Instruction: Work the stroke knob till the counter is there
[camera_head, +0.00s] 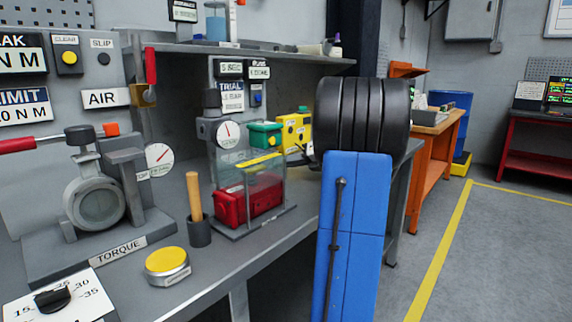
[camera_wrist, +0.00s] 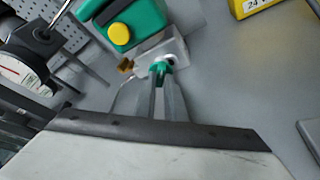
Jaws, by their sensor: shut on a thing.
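In the wrist view my gripper (camera_wrist: 161,88) reaches up from the bottom, with its narrow fingers shut on a small green knob (camera_wrist: 160,68). The knob sits at the front of a pale grey block (camera_wrist: 158,50), by a whitish ring. A green housing with a yellow cap (camera_wrist: 121,32) lies just beyond the block; a green housing (camera_head: 265,134) also shows in the head view. My gripper and the knob are hidden in the head view behind my arm. Two small readout plates (camera_head: 245,69) stand on the bench panel; their text is too small to read surely, and which is the counter is unclear.
A yellow box (camera_head: 296,130) stands beside the green housing. A clear case (camera_head: 277,194) holds a red unit. A dial gauge (camera_wrist: 18,70) with a dark stem is left of my gripper. A wooden-handled tool (camera_head: 194,195) and a yellow-topped disc (camera_head: 167,262) stand on the bench nearer.

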